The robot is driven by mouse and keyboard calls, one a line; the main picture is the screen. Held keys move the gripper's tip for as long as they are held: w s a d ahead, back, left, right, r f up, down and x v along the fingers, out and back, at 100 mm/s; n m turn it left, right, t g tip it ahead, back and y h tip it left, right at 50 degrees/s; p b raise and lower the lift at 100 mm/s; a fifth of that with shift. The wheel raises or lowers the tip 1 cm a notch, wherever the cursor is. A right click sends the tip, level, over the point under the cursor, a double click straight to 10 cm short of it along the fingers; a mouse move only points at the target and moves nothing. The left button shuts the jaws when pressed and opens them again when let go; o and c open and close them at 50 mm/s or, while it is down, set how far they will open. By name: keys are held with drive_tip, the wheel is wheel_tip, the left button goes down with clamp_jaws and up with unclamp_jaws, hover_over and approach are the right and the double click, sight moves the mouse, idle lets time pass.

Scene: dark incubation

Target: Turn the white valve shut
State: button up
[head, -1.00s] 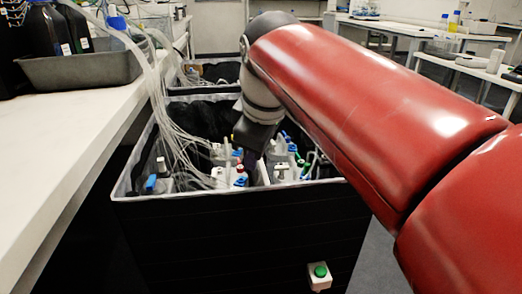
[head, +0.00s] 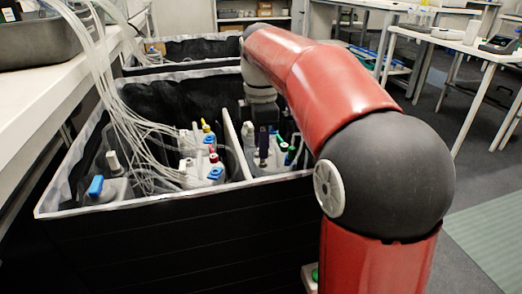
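The black fabric bin (head: 150,245) holds jars with coloured fittings and clear tubes. My gripper (head: 263,152) points down into the bin's right part, right of a pale divider (head: 235,150). Its dark fingers are small and I cannot tell whether they are apart or touching anything. A pale upright piece (head: 248,133) stands just left of it. A white-topped fitting (head: 113,160) stands at the bin's left, beside a blue one (head: 96,186). I cannot tell which piece is the white valve; part of the area around my fingers is hidden.
Blue (head: 215,173), red (head: 213,157) and yellow (head: 206,128) fittings stand left of the divider, with loose tubes (head: 135,125) draping over from the bench (head: 40,105). A second black bin (head: 185,50) stands behind. My arm covers the bin's right side. Open floor lies at right.

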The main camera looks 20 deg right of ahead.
drive_tip(key=shift+f, duration=0.8)
clamp_jaws()
